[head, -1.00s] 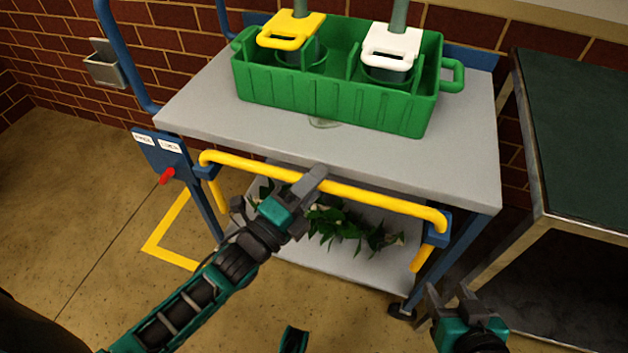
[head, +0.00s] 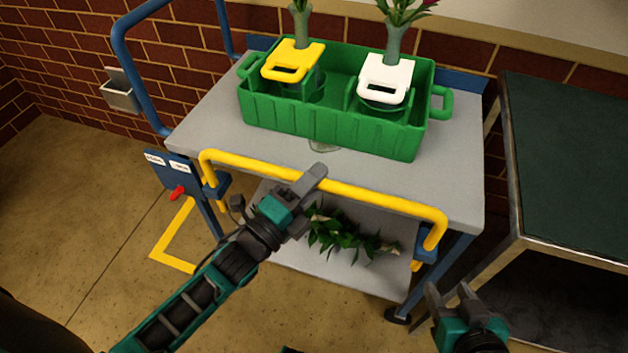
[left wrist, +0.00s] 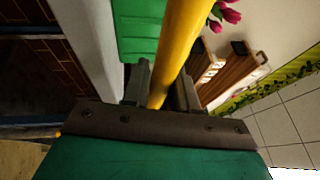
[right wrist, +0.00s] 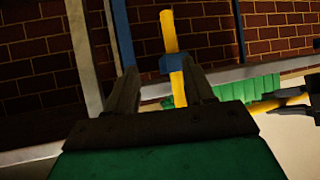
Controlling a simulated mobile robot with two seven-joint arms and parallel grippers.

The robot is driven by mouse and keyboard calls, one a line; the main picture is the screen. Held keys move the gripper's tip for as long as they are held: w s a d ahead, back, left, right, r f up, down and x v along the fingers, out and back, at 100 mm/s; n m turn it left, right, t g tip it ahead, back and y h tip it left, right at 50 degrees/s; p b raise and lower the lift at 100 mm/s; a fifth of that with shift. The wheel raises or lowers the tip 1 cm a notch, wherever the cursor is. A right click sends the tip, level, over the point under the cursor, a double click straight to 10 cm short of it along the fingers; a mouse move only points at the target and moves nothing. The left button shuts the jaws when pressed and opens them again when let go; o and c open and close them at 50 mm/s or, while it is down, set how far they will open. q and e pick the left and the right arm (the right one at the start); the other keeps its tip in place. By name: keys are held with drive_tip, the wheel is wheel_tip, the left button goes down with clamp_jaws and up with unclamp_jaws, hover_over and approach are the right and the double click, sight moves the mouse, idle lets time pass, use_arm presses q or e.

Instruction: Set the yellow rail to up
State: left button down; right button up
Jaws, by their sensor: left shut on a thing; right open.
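The yellow rail (head: 390,200) runs along the front of the grey trolley, its bent ends passing through blue brackets (head: 426,250). It stands above the brackets, with its bar around the height of the tabletop's front edge. My left gripper (head: 311,181) is shut on the middle of the rail, which also shows between its fingers in the left wrist view (left wrist: 178,60). My right gripper (head: 453,297) is open and empty, low at the right, apart from the rail. A red lever (head: 177,192) sits on a blue plate with two white labels, too small to read, at the trolley's left.
A green crate (head: 330,129) on the tabletop (head: 220,125) holds vases with yellow and white handled collars. Leafy stems (head: 345,240) lie on the lower shelf. A dark green table (head: 570,150) stands close at the right.

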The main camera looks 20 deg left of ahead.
use_arm(q)
wheel_tip(320, 180, up, 6)
drive_tip(key=p, duration=0.4)
drive_tip(key=shift+r, duration=0.25)
drive_tip(key=shift+w, duration=0.1)
use_arm(e)
drive_tip(key=d, duration=0.1)
drive_tip(key=s+d+r+h, duration=0.1)
drive_tip(key=shift+s+d+r, duration=0.2)
drive_tip(key=shift+s+d, duration=0.1)
use_arm(q)
drive_tip(key=c, duration=1)
unclamp_jaws()
drive_tip(key=shift+f, duration=0.1)
use_arm(e)
drive_tip(key=shift+a, duration=0.1)
